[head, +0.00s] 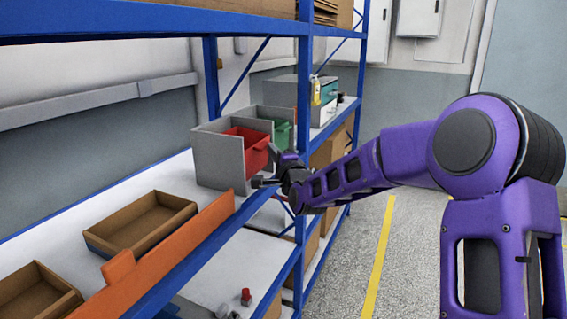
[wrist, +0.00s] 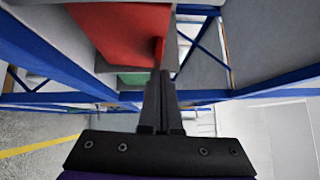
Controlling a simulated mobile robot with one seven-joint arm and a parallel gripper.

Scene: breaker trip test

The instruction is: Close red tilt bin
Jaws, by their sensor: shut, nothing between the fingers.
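The red tilt bin (head: 249,150) sits in a grey housing (head: 219,160) on the shelf. It appears tilted partly out, with its front leaning toward the aisle. In the wrist view the red bin (wrist: 122,32) fills the upper middle, with a small red tab (wrist: 158,50) at its right edge. My gripper (head: 268,182) is shut and empty, close in front of the bin. In the wrist view the gripper's fingertips (wrist: 164,76) are together just beside the tab; I cannot tell whether they touch it. A green bin (head: 283,134) stands beside the red one.
Blue shelf posts (head: 303,120) stand close to my gripper. An orange rail (head: 170,250) runs along the shelf's front edge. Cardboard trays (head: 140,225) lie at the left. The aisle floor (head: 350,250) is clear.

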